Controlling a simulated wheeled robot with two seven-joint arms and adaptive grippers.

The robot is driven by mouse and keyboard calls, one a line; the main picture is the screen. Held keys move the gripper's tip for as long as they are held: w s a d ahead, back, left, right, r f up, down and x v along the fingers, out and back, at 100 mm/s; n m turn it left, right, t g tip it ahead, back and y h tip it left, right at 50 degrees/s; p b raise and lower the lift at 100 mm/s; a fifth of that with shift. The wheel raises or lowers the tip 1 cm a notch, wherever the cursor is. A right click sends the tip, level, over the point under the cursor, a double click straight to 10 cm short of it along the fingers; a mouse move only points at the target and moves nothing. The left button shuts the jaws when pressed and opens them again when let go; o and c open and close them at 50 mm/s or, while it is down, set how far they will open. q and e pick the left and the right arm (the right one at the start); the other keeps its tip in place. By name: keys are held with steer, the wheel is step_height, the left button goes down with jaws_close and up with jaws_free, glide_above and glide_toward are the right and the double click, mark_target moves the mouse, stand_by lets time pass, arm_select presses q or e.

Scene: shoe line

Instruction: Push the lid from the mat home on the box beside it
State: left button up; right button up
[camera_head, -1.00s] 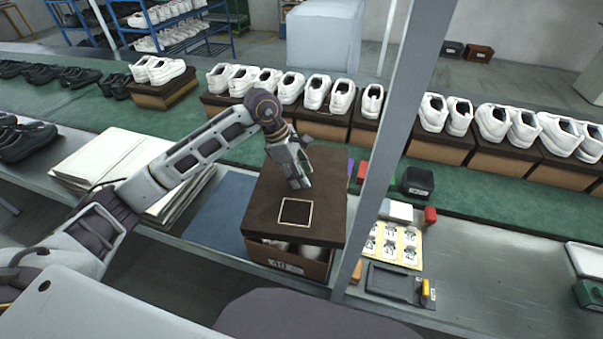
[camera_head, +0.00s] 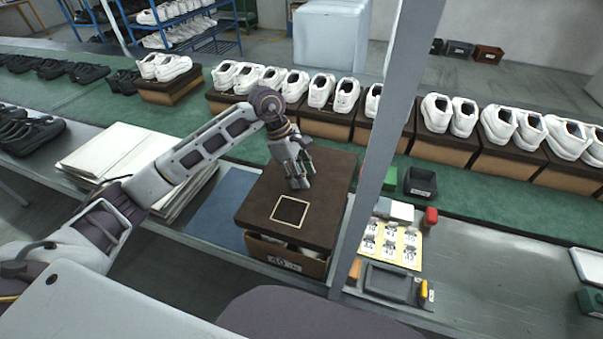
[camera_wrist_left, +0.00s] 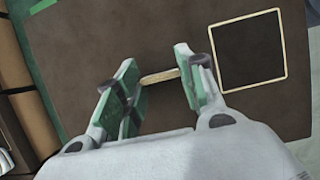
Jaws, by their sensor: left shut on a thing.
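The dark brown lid (camera_head: 258,210), marked with a pale square outline, lies over the open shoe box (camera_head: 318,268). It sits turned relative to the box. Below its front edge, the box's front with a "40" label and some white contents show. My left gripper (camera_head: 298,184) is above the lid's far half. In the left wrist view its fingers (camera_wrist_left: 160,85) are closed on a small tan strip (camera_wrist_left: 160,76) on the lid (camera_wrist_left: 100,45). The blue mat (camera_head: 222,205) left of the box is bare where it shows. My right gripper is not in view.
A stack of pale sheets (camera_head: 120,155) lies left of the mat. A grey post (camera_head: 385,140) stands close to the right of the box. Right of it are a label card (camera_head: 390,243) and a dark tray (camera_head: 388,282). White shoes on boxes line the green belt behind.

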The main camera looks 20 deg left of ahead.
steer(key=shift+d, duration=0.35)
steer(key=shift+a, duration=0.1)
arm_select(q)
steer(key=shift+f+b, duration=0.3)
steer(key=shift+f, duration=0.95)
steer(key=shift+f+b, duration=0.45)
steer(key=shift+f, duration=0.7)
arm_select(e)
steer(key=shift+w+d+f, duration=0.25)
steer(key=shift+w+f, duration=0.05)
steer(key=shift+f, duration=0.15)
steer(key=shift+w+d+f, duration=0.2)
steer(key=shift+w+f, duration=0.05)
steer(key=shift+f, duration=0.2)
arm_select(q)
steer(key=shift+b, duration=0.45)
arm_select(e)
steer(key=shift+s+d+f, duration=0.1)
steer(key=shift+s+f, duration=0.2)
arm_select(q)
steer(key=shift+f, duration=0.25)
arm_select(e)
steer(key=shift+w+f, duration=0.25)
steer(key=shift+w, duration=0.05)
